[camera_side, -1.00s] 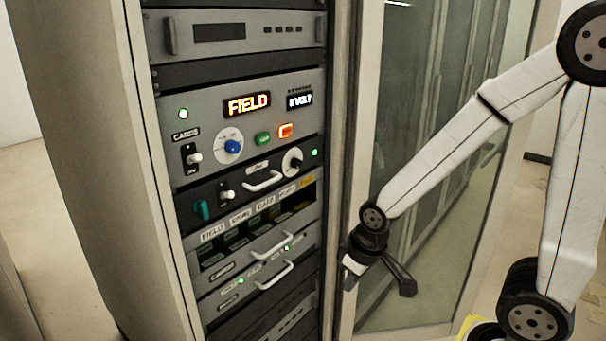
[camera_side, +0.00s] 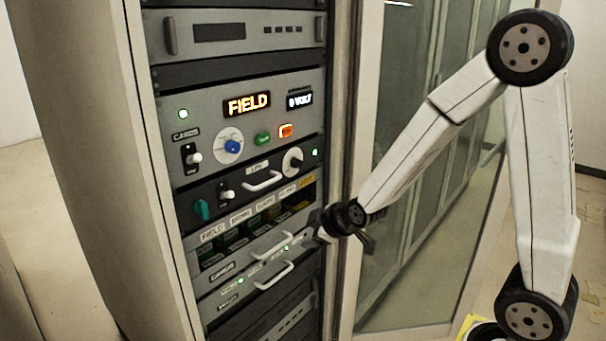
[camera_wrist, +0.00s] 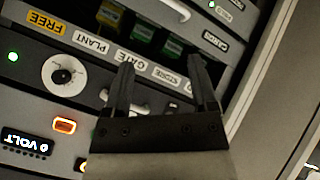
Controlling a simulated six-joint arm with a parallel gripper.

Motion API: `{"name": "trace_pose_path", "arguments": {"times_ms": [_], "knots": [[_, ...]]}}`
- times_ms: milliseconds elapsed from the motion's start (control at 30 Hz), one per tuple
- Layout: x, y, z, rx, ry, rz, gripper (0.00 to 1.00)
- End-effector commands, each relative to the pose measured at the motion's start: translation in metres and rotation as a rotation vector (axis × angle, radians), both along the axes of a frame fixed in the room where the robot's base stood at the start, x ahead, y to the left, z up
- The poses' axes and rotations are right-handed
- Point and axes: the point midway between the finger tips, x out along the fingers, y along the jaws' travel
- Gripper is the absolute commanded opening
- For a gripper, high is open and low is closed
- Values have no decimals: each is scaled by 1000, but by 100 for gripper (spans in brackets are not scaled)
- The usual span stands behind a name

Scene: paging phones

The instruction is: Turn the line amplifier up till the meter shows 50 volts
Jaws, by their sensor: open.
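The line amplifier (camera_side: 247,181) is a dark panel in the rack with a dark-centred knob on a white dial (camera_side: 293,161), a handle and a green lamp. The knob also shows in the wrist view (camera_wrist: 62,75), left of my fingers. The meter (camera_side: 299,99) is a small lit display above; in the wrist view (camera_wrist: 27,142) it appears to read 0 VOLT, turned round. My gripper (camera_wrist: 160,65) is open, with nothing between its fingers. In the side view my gripper (camera_side: 312,226) is by the rack's right edge, below and right of the knob, apart from it.
Card slots labelled FIELD, STORE, GATE, PLANT and FREE (camera_wrist: 47,22) sit below the amplifier. Handles (camera_side: 273,275) stick out of the panels. A FIELD display (camera_side: 246,104), blue knob (camera_side: 233,146) and orange button (camera_side: 286,131) are above. A glass door (camera_side: 410,170) stands open at right.

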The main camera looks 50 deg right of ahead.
Motion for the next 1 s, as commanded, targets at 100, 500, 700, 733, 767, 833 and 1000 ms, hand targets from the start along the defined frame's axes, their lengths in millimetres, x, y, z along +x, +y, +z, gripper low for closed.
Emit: {"name": "trace_pose_path", "arguments": {"times_ms": [100,500,700,733,767,833,1000], "knots": [[21,-16,10,-143,-107,49,74],[62,-72,54,-729,-373,104,74],[67,-87,69,-923,-418,86,74],[67,-89,70,-939,-421,85,74],[67,-89,71,-951,-423,83,74],[67,-91,72,-968,-425,81,74],[68,-91,72,-972,-425,81,74]]}}
